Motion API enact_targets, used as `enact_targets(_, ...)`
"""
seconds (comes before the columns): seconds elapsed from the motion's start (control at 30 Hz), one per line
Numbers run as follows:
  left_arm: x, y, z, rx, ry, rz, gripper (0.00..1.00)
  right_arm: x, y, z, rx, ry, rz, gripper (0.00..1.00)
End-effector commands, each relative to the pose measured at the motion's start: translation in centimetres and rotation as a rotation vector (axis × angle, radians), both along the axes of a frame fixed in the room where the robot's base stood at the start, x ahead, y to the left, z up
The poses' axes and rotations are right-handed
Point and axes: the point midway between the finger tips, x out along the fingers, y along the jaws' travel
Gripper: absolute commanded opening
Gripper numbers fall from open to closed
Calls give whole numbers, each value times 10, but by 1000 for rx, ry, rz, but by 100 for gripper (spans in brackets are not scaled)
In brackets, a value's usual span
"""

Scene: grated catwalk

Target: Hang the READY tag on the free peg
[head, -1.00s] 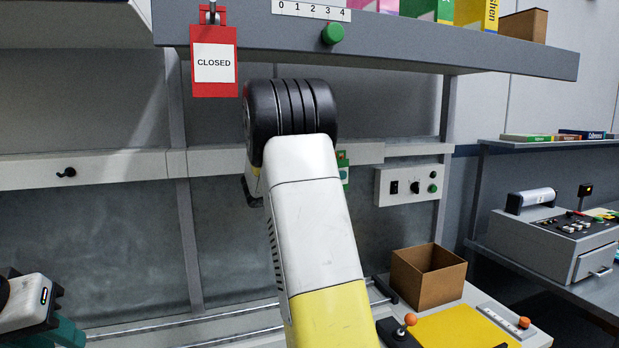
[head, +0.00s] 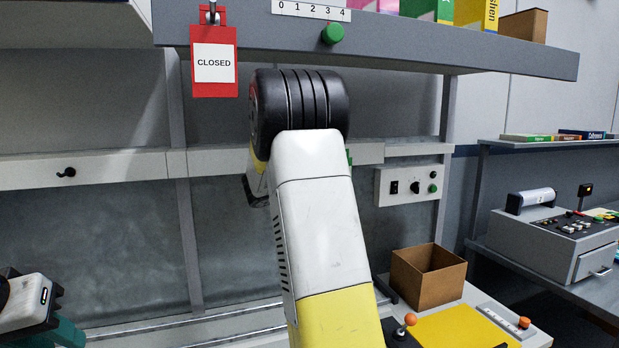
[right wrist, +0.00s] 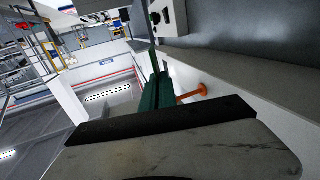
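The red CLOSED tag (head: 214,62) hangs from a hook under the shelf edge in the head view. A bare black peg (head: 66,172) sticks out of the pale rail at the left. A green sliver (head: 349,157) shows right of my right arm, possibly the READY tag; no READY lettering is visible. My right gripper is hidden behind my arm there. In the right wrist view its dark green fingers (right wrist: 157,92) lie close together beside an orange peg (right wrist: 192,94); whether they grip something is unclear. My left gripper (head: 62,333) is cut off at the lower left.
A switch box (head: 409,187) is on the rail to the right. A shelf (head: 450,55) overhangs the rail. An open cardboard box (head: 428,275) and a joystick (head: 405,328) stand on the bench below. The rail around the black peg is clear.

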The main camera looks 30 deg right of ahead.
Motion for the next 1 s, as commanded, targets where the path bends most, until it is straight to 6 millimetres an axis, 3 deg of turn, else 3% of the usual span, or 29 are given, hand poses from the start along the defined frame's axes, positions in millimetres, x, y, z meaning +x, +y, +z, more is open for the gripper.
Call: enact_targets(1.0,0,0,0,0,0,0,27,-31,4,1,0,0,1,0)
